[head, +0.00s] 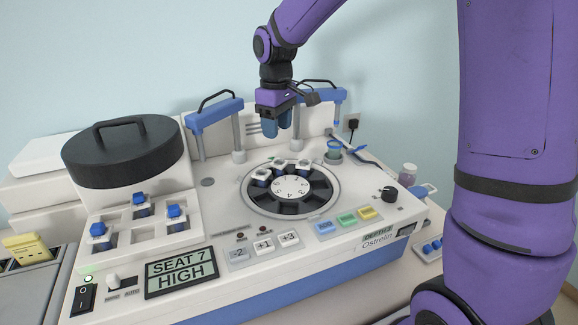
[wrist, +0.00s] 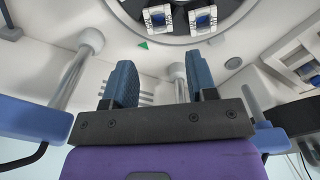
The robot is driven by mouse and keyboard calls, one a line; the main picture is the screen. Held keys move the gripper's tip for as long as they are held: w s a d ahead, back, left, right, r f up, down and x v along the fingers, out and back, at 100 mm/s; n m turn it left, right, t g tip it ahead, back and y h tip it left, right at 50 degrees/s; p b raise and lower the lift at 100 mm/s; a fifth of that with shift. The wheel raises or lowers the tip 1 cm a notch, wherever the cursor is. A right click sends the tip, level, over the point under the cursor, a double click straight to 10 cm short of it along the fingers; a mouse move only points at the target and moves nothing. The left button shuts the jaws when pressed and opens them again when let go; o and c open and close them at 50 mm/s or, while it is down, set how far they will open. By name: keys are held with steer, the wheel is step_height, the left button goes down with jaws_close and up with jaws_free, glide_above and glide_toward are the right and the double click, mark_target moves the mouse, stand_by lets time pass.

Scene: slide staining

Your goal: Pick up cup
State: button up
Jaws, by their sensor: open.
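Several small white cups with blue tops are in view; I cannot tell which one the task means. Some cups (head: 261,174) sit in seats of the round numbered carousel (head: 290,207). Others, such as this blue-topped cup (head: 98,230), stand in the rack at the left. The wrist view shows two carousel cups (wrist: 203,18) at its top edge and a rack cup (wrist: 305,70) at the right. My gripper (head: 278,125) is open and empty, fingers down, above the rear of the machine behind the carousel. Its two blue fingers (wrist: 160,75) are apart in the wrist view.
Two blue-topped posts (head: 214,114) flank my gripper. A black lid (head: 121,152) rests at the left. A display (head: 181,272) reads "SEAT 7 HIGH".

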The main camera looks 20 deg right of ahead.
mark_target(279, 161)
step_height(279, 161, down, 10)
steer(key=shift+d+f, duration=0.15)
stand_by(0.5)
steer(key=shift+s, duration=0.1)
steer(key=c, duration=0.7)
